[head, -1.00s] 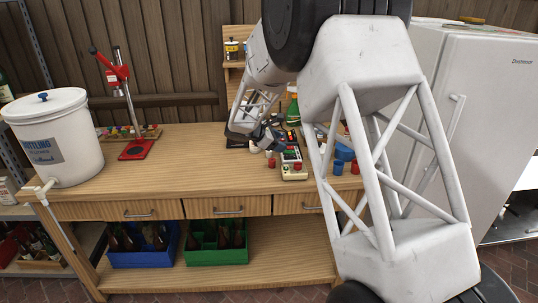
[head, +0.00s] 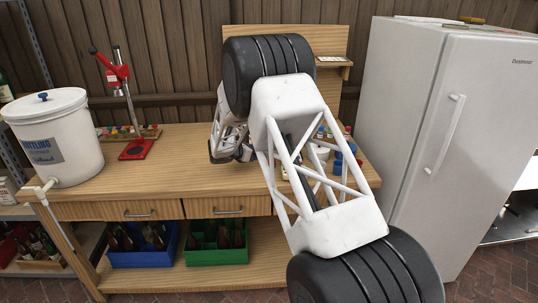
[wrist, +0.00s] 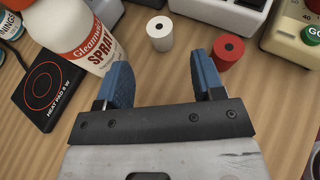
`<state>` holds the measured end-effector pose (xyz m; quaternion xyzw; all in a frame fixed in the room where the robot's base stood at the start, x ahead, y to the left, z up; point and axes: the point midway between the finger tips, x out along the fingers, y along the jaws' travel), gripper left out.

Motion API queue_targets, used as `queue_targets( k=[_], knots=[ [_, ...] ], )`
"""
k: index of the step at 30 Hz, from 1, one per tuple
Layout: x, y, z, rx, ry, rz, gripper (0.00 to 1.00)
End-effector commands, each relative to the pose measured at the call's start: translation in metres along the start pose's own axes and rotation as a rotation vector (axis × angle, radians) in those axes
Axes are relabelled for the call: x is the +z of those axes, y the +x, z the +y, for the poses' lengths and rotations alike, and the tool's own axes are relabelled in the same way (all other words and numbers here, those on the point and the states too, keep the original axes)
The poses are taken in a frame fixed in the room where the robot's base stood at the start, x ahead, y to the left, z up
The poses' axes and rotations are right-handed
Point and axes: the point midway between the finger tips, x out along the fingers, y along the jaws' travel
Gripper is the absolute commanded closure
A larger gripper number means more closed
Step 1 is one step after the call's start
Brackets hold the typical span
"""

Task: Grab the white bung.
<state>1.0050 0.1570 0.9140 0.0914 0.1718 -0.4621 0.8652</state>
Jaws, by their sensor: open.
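The white bung (wrist: 160,33) stands upright on the wooden bench in the wrist view, a short white cylinder with a dark hole in its top. My gripper (wrist: 165,82) is open and empty, with blue pads on its fingers. The bung lies beyond the fingertips, roughly in line with the gap between them, and is not touched. In the head view my gripper (head: 238,152) is small and partly hidden by my arm over the bench, and the white bung cannot be made out there.
A red bung (wrist: 228,50) stands just beyond the right finger. A spray bottle (wrist: 82,32) is close by the left finger, with a black heat pad (wrist: 48,84) left of it. A beige device (wrist: 296,42) stands at right. Bare bench lies between the fingers.

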Motion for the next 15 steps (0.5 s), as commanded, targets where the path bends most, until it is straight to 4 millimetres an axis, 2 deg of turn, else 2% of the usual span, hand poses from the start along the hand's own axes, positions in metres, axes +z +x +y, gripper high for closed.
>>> queue_targets(
  k=[6, 15],
  knots=[
    [0.0, 0.003, 0.0, -0.001, 0.001, 0.001, 0.38],
    [0.0, 0.024, 0.0, -0.001, 0.0, 0.001, 0.38]
  ],
)
